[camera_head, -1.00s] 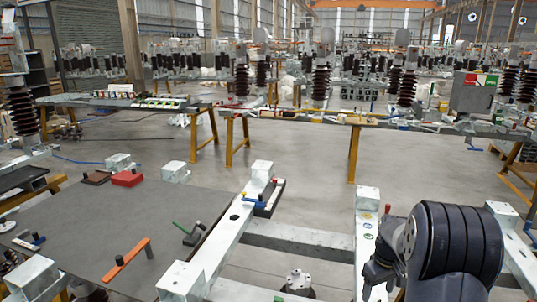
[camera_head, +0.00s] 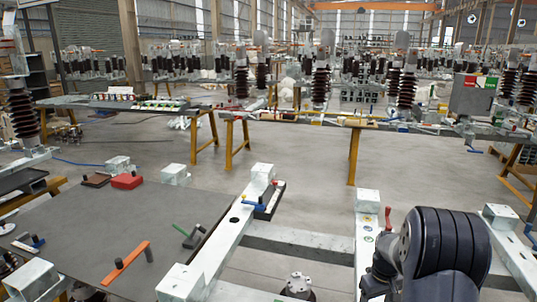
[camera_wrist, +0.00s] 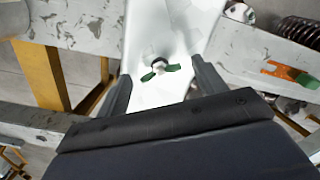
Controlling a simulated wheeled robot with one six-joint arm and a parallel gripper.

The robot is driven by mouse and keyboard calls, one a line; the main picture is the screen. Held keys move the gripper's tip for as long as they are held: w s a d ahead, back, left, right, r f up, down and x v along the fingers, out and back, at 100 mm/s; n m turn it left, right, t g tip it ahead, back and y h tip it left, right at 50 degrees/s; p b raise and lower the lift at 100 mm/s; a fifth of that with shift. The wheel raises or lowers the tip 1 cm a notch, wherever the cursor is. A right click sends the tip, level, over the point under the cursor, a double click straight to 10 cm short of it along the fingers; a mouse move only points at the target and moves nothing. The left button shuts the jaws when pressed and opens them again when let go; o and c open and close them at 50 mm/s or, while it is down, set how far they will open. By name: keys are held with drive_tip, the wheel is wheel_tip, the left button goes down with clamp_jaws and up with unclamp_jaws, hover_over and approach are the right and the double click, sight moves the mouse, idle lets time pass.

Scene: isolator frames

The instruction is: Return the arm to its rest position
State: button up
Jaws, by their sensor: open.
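My gripper (camera_wrist: 158,88) shows in the wrist view with its two dark fingers spread apart and nothing between them. Beyond the fingers lies a pale metal beam (camera_wrist: 180,30) with a small green-handled part (camera_wrist: 160,69) on it. I cannot tell how far the fingers are from it. In the head view my dark arm stands at the lower right, beside the white frame beams (camera_head: 340,262); the gripper itself is not visible there.
A grey table (camera_head: 70,235) at the left holds a red block (camera_head: 127,181) and an orange bar (camera_head: 125,263). A red-handled lever (camera_head: 388,218) stands close to my arm. Yellow-legged benches (camera_head: 233,140) stand behind, with open floor (camera_head: 300,150) before them.

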drive_tip(key=m, duration=0.4)
drive_tip(key=shift+m+p, duration=0.3)
drive_tip(key=shift+m, duration=0.1)
drive_tip(key=m+p, duration=0.1)
drive_tip(key=m, duration=0.4)
drive_tip(key=m+p, duration=0.1)
drive_tip(key=m, duration=0.3)
drive_tip(key=shift+r+m, duration=0.1)
drive_tip(key=shift+m, duration=0.3)
drive_tip(key=m+p, duration=0.2)
drive_tip(key=m, duration=0.2)
drive_tip(key=shift+m, duration=0.4)
drive_tip(key=shift+s, duration=0.1)
